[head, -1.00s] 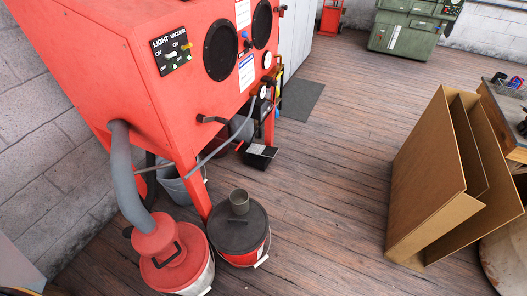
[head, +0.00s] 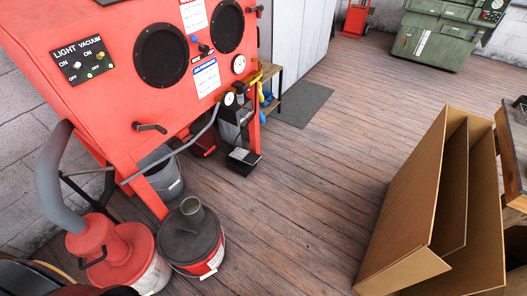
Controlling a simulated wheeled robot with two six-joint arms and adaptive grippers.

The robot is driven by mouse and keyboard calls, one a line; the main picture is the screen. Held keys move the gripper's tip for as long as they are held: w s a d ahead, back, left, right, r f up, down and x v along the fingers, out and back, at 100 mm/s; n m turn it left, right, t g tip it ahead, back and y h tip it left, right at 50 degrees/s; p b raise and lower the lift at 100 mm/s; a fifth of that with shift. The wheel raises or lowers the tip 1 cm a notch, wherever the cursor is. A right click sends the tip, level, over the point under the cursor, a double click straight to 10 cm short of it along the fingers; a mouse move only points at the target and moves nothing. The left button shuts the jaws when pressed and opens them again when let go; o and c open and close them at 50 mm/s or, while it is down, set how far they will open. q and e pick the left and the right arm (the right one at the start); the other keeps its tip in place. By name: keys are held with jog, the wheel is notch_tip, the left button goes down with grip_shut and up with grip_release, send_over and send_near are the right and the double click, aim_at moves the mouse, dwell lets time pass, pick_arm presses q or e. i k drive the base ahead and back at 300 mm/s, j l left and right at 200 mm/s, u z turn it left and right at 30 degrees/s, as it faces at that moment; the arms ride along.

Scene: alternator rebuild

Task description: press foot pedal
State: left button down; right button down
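A small black box-like foot pedal (head: 243,160) sits on the wooden floor under the right front of the red blasting cabinet (head: 122,62). Its top looks lighter, and I cannot tell whether it is pressed. A grey hose (head: 200,128) runs along the cabinet's underside toward the gauge above the pedal. The cabinet has two round black glove ports, and light and vacuum switches (head: 82,60) on its front. Neither of my grippers is in view.
A red vacuum (head: 120,250) and a lidded bucket (head: 190,238) stand at the lower left. The floor between is clear.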

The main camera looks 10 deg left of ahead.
aim_at(251, 158)
jog(key=i+u, duration=0.1)
jog(key=i, duration=0.45)
jog(key=i+l+u, duration=0.1)
jog(key=i, duration=0.4)
jog(key=i+l+u, duration=0.1)
jog(key=i, duration=0.45)
jog(key=i+j, duration=0.3)
jog(key=i, duration=0.2)
jog(key=j+u, duration=0.05)
